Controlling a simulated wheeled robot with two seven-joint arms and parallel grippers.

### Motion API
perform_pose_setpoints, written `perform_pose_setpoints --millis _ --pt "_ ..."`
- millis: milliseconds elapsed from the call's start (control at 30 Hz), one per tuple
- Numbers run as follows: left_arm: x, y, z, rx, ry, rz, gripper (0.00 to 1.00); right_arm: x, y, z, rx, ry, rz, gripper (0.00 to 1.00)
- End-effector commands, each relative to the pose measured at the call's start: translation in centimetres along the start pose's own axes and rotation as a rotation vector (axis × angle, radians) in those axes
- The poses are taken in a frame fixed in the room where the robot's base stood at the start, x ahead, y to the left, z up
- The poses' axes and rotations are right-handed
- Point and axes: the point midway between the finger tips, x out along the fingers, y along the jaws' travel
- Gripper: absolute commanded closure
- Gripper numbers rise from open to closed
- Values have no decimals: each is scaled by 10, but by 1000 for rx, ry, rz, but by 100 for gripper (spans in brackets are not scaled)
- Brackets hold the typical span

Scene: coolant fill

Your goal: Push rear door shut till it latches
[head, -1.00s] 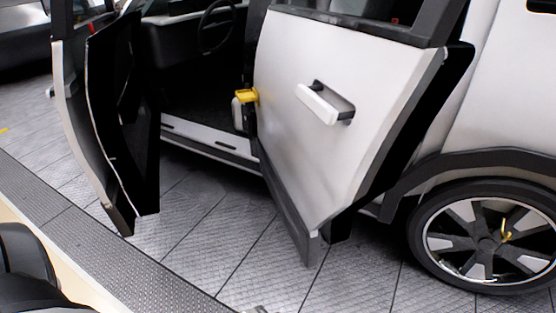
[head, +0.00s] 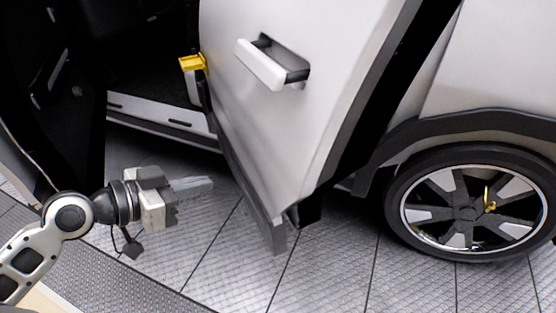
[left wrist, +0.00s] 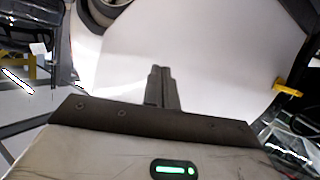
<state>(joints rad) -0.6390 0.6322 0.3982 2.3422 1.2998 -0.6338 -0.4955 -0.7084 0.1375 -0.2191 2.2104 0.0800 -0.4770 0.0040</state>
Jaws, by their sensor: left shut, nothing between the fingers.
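The white rear door (head: 300,120) stands open, swung out from the car body, with a dark lower edge and a white pull handle (head: 272,66). My left gripper (head: 208,184) is shut and empty, in front of the lower left part of the door and apart from it in the head view. In the left wrist view, the shut fingers (left wrist: 161,75) point at a large white panel (left wrist: 200,60), which looks like the door. Whether they touch it cannot be told from there. My right gripper is not in view.
The front door (head: 50,100) is also open at the left. A yellow piece (head: 192,63) sits at the rear door's left edge, by the sill (head: 165,115). The rear wheel (head: 470,207) is at the right. The tiled floor (head: 335,270) in front is clear.

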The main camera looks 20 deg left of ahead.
Motion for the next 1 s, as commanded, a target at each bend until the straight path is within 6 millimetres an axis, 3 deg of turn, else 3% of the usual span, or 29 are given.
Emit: perform_pose_setpoints --millis 100,300,467,1000 --pt "-11 11 -38 83 75 115 100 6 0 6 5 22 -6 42" --pt "-26 31 -73 148 139 226 100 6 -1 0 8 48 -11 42" --pt "-19 36 -80 154 146 242 100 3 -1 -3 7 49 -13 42" --pt "48 52 -92 147 153 237 100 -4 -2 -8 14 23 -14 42"
